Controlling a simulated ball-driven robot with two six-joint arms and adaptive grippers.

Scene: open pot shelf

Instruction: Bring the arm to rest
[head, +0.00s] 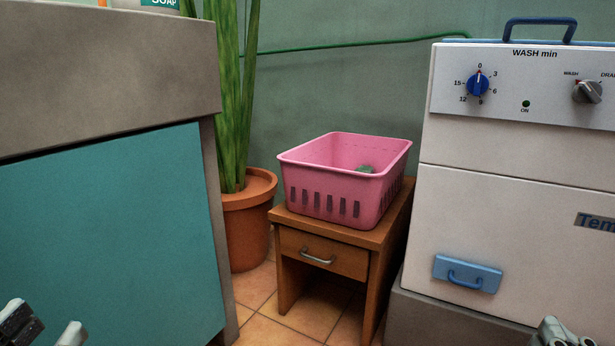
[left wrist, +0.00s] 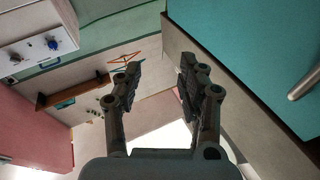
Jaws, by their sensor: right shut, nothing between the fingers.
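My left gripper (head: 45,330) shows at the bottom left of the head view, in front of the teal cabinet. In the left wrist view its two dark fingers (left wrist: 160,82) stand apart with nothing between them. My right gripper (head: 553,335) shows only in part at the bottom right of the head view, in front of the white washing machine. It is shut and holds nothing. Most of both arms is out of the head view.
A pink basket (head: 325,190) with a small green thing inside stands on a wooden stand with a drawer (head: 322,254). A potted plant (head: 246,230) is behind. The teal cabinet (head: 115,240) is left, the washing machine (head: 500,230) right. Tiled floor lies between.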

